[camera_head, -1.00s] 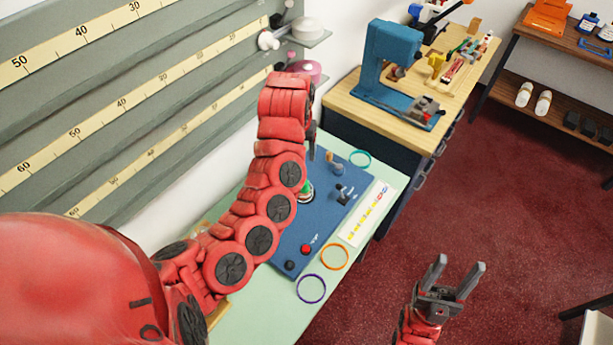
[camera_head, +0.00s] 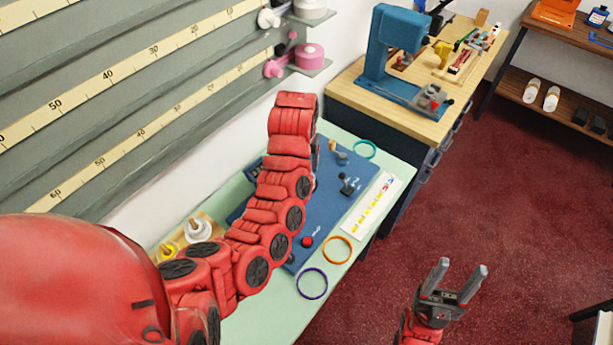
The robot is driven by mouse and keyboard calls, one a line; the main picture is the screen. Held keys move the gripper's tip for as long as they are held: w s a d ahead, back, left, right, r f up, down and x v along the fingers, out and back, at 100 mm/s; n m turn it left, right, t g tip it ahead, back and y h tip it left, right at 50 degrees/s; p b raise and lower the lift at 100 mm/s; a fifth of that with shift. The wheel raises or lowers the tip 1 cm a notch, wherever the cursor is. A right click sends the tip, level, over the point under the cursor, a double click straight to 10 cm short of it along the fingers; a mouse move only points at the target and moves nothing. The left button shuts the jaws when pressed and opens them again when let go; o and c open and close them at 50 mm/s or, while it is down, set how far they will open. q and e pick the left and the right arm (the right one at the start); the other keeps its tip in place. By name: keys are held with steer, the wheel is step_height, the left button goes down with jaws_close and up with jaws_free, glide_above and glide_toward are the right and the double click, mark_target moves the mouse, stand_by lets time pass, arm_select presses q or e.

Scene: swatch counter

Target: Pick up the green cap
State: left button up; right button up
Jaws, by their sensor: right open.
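I cannot make out the green cap now; a green bit showed earlier on the blue board (camera_head: 328,205), where my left arm now covers the view. My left arm reaches over the board and bends down at its far end. Only a dark sliver of my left gripper (camera_head: 316,152) shows behind the wrist, so its jaws are hidden. My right gripper (camera_head: 460,270) is open and empty, its two fingers apart, over the red carpet at the lower right, away from the counter.
The pale green counter (camera_head: 268,318) holds a purple ring (camera_head: 312,284), an orange ring (camera_head: 337,250), a teal ring (camera_head: 364,149) and a red knob (camera_head: 307,242). A blue press (camera_head: 395,45) stands on the wooden cabinet beyond. Ruled wall rails (camera_head: 130,80) run along the left.

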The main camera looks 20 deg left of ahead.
arm_select(q)
steer(key=shift+w+f+p, duration=0.1)
steer(key=shift+f+p, duration=0.2)
steer(key=shift+p, duration=0.25)
steer(key=f+p, duration=0.1)
steer(key=f, duration=0.1)
steer(key=w+f+p, duration=0.1)
steer(key=shift+d+f, duration=0.15)
steer(key=shift+f, duration=0.55)
jaws_close()
